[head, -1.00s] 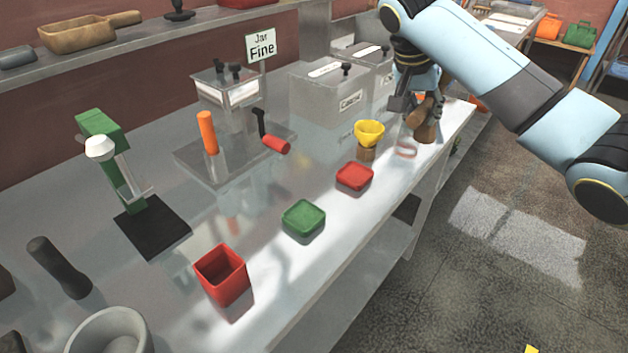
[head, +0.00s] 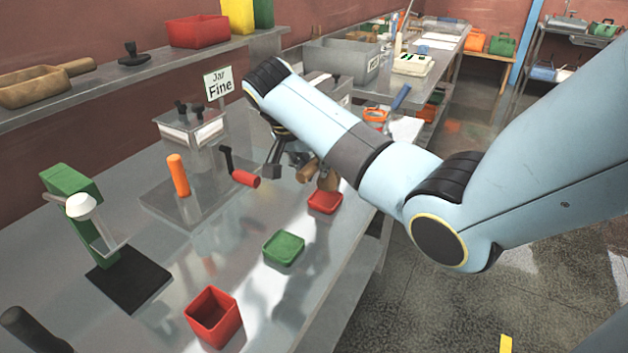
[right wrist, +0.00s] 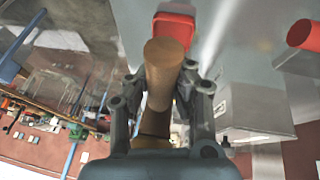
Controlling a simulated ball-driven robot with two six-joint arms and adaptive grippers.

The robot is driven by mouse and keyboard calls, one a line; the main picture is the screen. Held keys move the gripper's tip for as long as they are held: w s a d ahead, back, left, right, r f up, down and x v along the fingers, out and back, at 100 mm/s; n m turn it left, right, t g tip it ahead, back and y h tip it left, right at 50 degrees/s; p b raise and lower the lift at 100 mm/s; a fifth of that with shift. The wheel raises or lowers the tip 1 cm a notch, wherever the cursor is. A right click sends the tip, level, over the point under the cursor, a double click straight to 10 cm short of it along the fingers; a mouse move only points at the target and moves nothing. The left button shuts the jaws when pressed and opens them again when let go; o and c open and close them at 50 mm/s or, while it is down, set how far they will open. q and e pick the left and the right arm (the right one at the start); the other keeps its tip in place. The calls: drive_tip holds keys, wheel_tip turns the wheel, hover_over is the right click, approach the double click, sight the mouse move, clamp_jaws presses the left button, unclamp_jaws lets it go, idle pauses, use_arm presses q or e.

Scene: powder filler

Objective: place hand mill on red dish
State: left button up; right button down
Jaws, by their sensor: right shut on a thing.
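My right gripper (right wrist: 160,88) is shut on the hand mill, a brown wooden piece with a rounded end (right wrist: 165,62). In the head view the gripper (head: 290,168) and the mill (head: 307,171) are partly behind my right arm. The mill is held above the table. The red dish (head: 322,202), small, square and shallow, sits on the table just below and right of the mill in the head view. It also shows in the right wrist view (right wrist: 174,27), beyond the mill's end. It looks empty. My left gripper is not in view.
A green dish (head: 283,248) and a taller red square container (head: 213,316) stand nearer on the table. A red-handled crank (head: 244,178) and an orange rod (head: 178,175) are left of the gripper.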

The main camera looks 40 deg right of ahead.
wheel_tip(320, 180, down, 4)
drive_tip(key=shift+f+p, duration=0.1)
drive_tip(key=shift+p, duration=0.2)
drive_tip(key=c, duration=1.2)
unclamp_jaws()
drive_tip(key=shift+a+f, duration=0.1)
drive_tip(key=b+v, duration=0.1)
drive_tip(key=v, duration=1.1)
